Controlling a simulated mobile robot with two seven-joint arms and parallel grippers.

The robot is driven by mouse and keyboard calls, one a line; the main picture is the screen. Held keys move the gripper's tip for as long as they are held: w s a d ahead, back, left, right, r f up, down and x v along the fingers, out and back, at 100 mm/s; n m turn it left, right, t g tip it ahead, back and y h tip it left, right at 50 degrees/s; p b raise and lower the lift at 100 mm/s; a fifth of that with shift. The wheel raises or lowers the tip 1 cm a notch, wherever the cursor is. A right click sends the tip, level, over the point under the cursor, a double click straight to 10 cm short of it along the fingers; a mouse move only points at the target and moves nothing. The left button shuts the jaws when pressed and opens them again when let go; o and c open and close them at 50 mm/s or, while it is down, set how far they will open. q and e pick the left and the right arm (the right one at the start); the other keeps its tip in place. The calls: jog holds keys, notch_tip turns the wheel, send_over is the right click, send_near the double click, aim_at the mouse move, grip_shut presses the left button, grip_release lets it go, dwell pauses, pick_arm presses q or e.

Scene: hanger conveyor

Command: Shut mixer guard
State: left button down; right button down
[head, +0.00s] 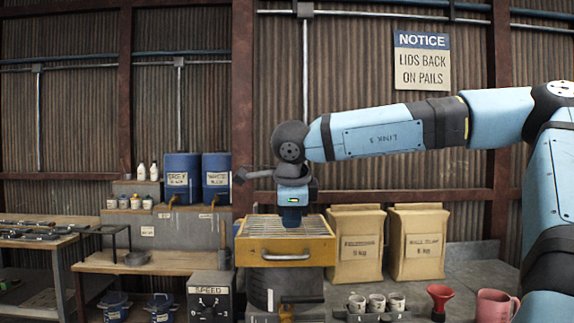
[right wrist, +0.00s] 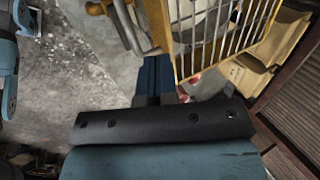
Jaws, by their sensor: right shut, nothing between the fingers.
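The mixer guard (head: 324,250) is a yellow frame with a wire grille on top and a grey handle (head: 287,257) on its front. It lies over the grey mixer drum (head: 258,290) in the head view. I cannot tell whether it is fully down. My right gripper (head: 291,222) is shut and empty, pointing down at the grille's far part. Whether it touches the guard is unclear. In the right wrist view, the blue fingers (right wrist: 156,75) are beside the guard's yellow edge and grille (right wrist: 230,35). My left gripper is not in view.
Paper sacks (head: 357,245) stand right of the mixer. Cups (head: 376,303), a red funnel (head: 440,298) and a pink jug (head: 494,305) are at the front right. A grey speed box (head: 211,298) stands left, with blue drums (head: 182,178) behind.

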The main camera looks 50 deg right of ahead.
aim_at(292, 256)
jog(key=f+b, duration=0.1)
jog(key=f, duration=0.1)
jog(key=a+f+b, duration=0.1)
jog(key=f, duration=0.1)
jog(key=s+f+b, duration=0.1)
jog(key=shift+a+f, duration=0.2)
jog(key=shift+f, duration=0.2)
jog(key=shift+s+f+b, duration=0.15)
jog(key=shift+f+b, duration=0.35)
jog(key=shift+b, duration=0.1)
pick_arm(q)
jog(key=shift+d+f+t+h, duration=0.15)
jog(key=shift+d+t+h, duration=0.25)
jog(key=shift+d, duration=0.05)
pick_arm(e)
jog(key=shift+s+a+f, duration=0.1)
jog(key=shift+a, duration=0.1)
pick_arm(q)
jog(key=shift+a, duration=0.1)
pick_arm(e)
jog(key=shift+f, duration=0.15)
